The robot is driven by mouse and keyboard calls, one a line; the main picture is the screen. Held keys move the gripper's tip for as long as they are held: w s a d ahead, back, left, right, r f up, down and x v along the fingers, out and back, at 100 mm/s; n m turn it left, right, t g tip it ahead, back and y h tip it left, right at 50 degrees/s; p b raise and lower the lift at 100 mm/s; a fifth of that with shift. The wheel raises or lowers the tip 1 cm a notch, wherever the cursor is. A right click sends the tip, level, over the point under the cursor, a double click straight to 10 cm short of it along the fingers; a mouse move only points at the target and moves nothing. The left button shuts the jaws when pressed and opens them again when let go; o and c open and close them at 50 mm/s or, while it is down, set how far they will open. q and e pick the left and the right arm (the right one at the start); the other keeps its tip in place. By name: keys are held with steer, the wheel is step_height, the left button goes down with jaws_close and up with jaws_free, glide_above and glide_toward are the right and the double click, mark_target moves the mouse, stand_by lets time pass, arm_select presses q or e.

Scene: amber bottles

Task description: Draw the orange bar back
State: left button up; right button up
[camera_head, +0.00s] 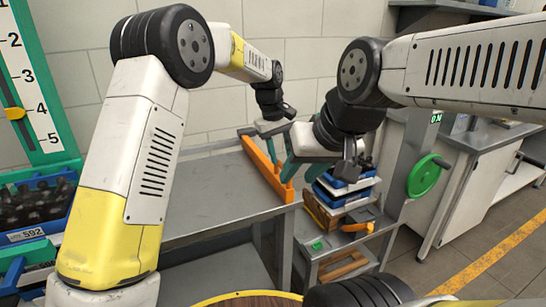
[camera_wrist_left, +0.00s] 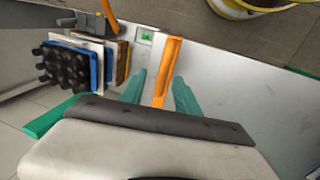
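The orange bar (camera_head: 262,166) lies along the right edge of the grey table, with a raised near end. In the left wrist view the bar (camera_wrist_left: 167,72) runs between the two teal fingers of my left gripper (camera_wrist_left: 160,85). Those fingers are apart, with a gap visible beside the bar.
A stack of blue and white trays (camera_head: 345,190) with dark bottles stands on a lower shelf right of the table. A green handwheel (camera_head: 428,175) is farther right. A blue crate (camera_head: 35,228) sits at far left. The grey tabletop (camera_head: 215,195) is clear.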

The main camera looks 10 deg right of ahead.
arm_select(q)
steer(key=r, duration=0.3)
steer(key=a+r, duration=0.1)
steer(key=r, duration=0.1)
steer(key=shift+s, duration=0.1)
steer(key=s+a+r+t, duration=0.1)
steer(key=s+a+r, duration=0.2)
steer(key=a, duration=0.3)
steer(key=s+a+r+m+t, duration=0.1)
steer(key=s+a+r, duration=0.3)
steer(key=a, duration=0.2)
steer(key=s+a+r, duration=0.3)
steer(key=a, duration=0.4)
steer(key=s+a+f+m+t, duration=0.1)
steer(key=s+a+f, duration=0.1)
steer(key=s+a, duration=0.3)
steer(key=s+a+f+m+t, duration=0.1)
steer(key=s+a, duration=0.5)
steer(key=s, duration=0.7)
steer(key=shift+f+t, duration=0.5)
steer(key=shift+t, duration=0.3)
